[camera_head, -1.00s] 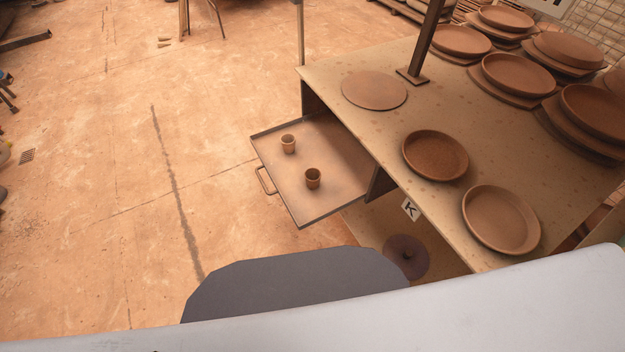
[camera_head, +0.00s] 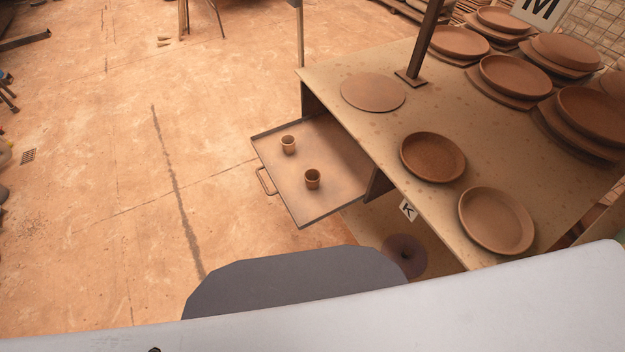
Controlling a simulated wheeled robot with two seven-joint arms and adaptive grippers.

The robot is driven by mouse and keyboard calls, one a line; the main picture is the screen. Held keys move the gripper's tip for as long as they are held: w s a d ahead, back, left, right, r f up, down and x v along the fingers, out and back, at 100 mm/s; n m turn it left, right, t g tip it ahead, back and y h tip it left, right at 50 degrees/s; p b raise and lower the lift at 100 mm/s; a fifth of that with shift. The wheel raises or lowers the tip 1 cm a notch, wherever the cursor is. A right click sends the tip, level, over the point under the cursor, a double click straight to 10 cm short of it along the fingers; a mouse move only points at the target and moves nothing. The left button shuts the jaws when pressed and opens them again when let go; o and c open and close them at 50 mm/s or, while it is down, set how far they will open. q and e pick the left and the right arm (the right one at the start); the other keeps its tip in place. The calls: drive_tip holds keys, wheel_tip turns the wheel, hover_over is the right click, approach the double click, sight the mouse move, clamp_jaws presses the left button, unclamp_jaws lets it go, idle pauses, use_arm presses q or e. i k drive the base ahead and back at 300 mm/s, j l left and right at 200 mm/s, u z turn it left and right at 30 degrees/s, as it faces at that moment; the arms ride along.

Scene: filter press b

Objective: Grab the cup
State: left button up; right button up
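Two small brown clay cups stand upright in an open, shallow drawer (camera_head: 318,212) that sticks out to the left from under the table. One cup (camera_head: 288,145) is toward the back of the drawer. The other cup (camera_head: 312,179) is nearer to me and a little to the right. The two cups are apart from each other. The drawer has a loop handle (camera_head: 265,181) on its left front. Neither of my grippers shows in the head view, so their state and distance from the cups are hidden.
The table (camera_head: 440,210) bears a flat round disc (camera_head: 373,92), two shallow dishes (camera_head: 433,157) (camera_head: 496,220), stacked plates (camera_head: 516,76) and a dark post (camera_head: 424,45). A small sign (camera_head: 408,210) hangs on its edge. A dark round object (camera_head: 404,257) sits below. The floor (camera_head: 110,180) left of the drawer is clear.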

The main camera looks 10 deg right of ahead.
sight(311, 177)
drive_tip(key=j+z, duration=0.75)
drive_tip(key=j, duration=0.2)
drive_tip(key=j+z, duration=0.4)
drive_tip(key=j, duration=0.1)
